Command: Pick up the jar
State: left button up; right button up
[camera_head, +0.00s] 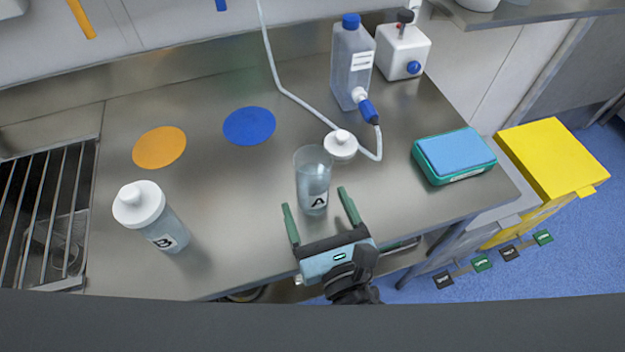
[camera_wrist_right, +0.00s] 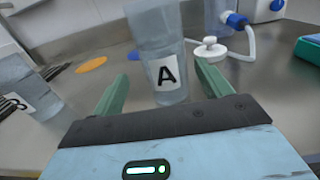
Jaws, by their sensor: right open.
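A clear jar marked A (camera_head: 314,177) stands upright and open on the metal table, and it also shows in the right wrist view (camera_wrist_right: 160,45). A second jar marked B (camera_head: 160,225) stands at the left with a white lid on; part of it shows in the right wrist view (camera_wrist_right: 22,88). My right gripper (camera_head: 315,199) is open at the table's front edge, with its green fingers pointing at jar A, one to each side of its lower part. I see no finger touching the jar. My left gripper is not in view.
A loose white lid (camera_head: 341,145) lies just behind jar A. Behind it stand a bottle with a blue cap (camera_head: 351,62) and a hose. A teal box (camera_head: 455,156) is at the right. Orange (camera_head: 159,147) and blue (camera_head: 249,126) discs lie flat. A wire rack (camera_head: 40,205) is at left.

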jog(key=shift+d+x, duration=0.15)
jog(key=shift+x, duration=1.15)
jog(key=shift+d+x, duration=0.15)
jog(key=shift+x, duration=1.15)
jog(key=c, duration=1.1)
